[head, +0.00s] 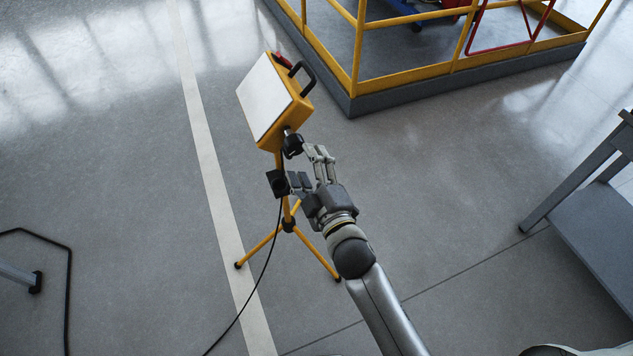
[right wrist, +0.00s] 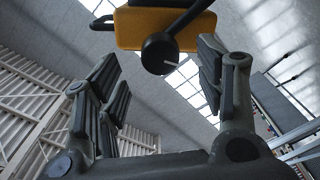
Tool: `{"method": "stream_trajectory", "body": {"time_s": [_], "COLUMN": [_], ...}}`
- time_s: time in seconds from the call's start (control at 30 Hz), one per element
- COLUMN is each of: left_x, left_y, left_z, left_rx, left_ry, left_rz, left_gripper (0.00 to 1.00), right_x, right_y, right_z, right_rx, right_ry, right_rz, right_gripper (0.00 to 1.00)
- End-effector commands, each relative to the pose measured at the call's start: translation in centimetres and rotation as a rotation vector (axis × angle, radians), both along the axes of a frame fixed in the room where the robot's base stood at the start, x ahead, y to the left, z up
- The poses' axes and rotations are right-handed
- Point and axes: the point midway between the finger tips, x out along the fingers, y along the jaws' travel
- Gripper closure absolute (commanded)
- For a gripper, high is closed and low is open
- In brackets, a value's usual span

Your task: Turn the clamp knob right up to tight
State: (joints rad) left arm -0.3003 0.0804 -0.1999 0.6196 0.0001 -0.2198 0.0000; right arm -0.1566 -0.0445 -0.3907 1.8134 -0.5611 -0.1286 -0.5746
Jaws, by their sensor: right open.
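A yellow work lamp (head: 272,100) with a white panel stands on a yellow tripod (head: 287,232). The black round clamp knob (head: 293,147) sits below the lamp's housing. In the right wrist view the knob (right wrist: 158,54) shows a short white mark pointing right, with the yellow housing (right wrist: 150,28) behind it. My right gripper (head: 299,168) is open just below and beside the knob. In the wrist view the fingers of the right gripper (right wrist: 160,88) spread to either side, with the knob beyond and between them, seemingly untouched. My left gripper is out of view.
A black cable (head: 262,275) runs from the lamp down to the floor. A yellow-railed platform (head: 430,80) stands behind, and a grey table (head: 590,215) is at the right. A pale line (head: 205,150) crosses the floor. Open floor lies left of the lamp.

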Motion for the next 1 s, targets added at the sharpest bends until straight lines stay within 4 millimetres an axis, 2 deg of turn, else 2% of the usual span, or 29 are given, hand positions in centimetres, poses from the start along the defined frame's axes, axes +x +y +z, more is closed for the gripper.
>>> {"method": "stream_trajectory", "body": {"time_s": [0.03, 0.2, 0.4, 1.0], "left_x": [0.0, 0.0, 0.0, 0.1], "left_y": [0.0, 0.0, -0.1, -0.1], "left_z": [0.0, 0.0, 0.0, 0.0], "left_rx": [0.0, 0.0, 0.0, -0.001], "left_ry": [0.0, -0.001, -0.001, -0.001], "left_rz": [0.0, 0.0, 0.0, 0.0], "left_gripper": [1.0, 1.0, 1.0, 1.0], "right_x": [-1.1, -3.5, -5.0, -5.3], "right_y": [-0.3, -1.1, -1.6, -1.7], "right_z": [-0.1, 0.0, 0.0, 0.0], "right_rx": [-0.001, 0.001, 0.0, 0.0], "right_ry": [0.002, 0.001, 0.001, 0.0], "right_rz": [0.0, 0.001, 0.0, 0.0], "right_gripper": [0.37, 0.37, 0.37, 0.37]}}
